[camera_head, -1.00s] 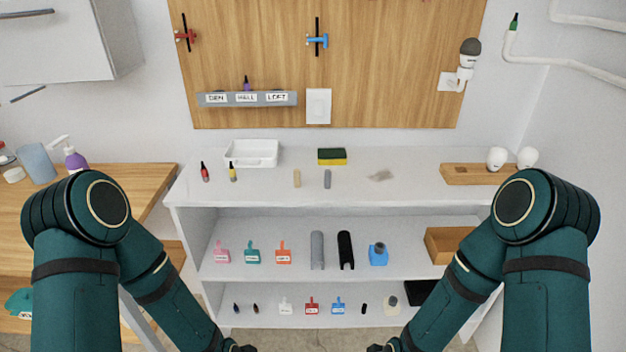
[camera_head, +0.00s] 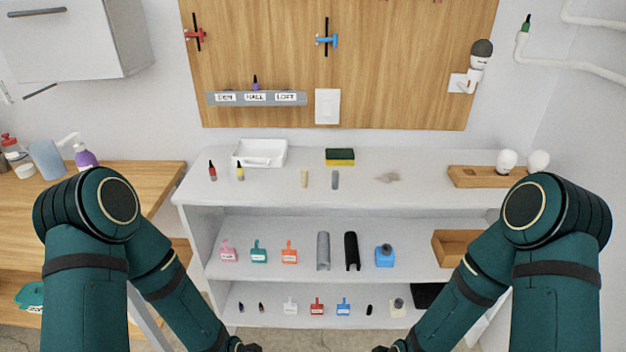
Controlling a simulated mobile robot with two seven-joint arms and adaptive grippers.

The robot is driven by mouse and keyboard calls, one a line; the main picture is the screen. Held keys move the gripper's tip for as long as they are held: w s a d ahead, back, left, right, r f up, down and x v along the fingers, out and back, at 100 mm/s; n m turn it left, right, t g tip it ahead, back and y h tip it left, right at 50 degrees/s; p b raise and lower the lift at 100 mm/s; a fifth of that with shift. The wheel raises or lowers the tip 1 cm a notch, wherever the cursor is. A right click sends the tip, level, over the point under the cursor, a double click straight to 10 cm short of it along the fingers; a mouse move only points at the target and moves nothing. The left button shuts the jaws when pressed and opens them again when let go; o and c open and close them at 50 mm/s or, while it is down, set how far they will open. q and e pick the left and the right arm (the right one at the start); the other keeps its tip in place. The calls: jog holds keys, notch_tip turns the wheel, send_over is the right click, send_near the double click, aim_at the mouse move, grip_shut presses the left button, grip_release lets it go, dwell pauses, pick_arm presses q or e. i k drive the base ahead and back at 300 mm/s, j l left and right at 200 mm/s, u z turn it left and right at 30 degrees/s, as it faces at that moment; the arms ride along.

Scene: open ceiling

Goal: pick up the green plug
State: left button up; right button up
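A small green plug (camera_head: 526,24) with a dark tip sits upright in the open end of a white pipe (camera_head: 530,48), high on the wall at the upper right. My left gripper (camera_head: 246,347) shows only as a dark piece at the bottom edge, left of centre. My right gripper (camera_head: 383,348) shows likewise, right of centre. Both are low in front of the shelf unit and far from the plug. Their fingers are mostly cut off by the frame, so I cannot tell whether they are open.
A white shelf unit (camera_head: 300,215) carries a white tray (camera_head: 260,153), a sponge (camera_head: 340,157), bottles, coloured tags and a wooden bulb holder (camera_head: 485,177). A wooden board (camera_head: 400,80) hangs behind it, with a bulb lamp (camera_head: 480,55) near the plug. A wooden counter (camera_head: 140,178) stands left.

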aim_at(526, 26)
jog(key=i+l+z, duration=0.15)
jog(key=z, duration=0.35)
jog(key=i+z, duration=0.15)
jog(key=z, duration=0.35)
jog(key=i+l+u, duration=0.1)
jog(key=l+u, duration=0.2)
jog(key=i+l+u, duration=0.1)
jog(key=l+u, duration=0.2)
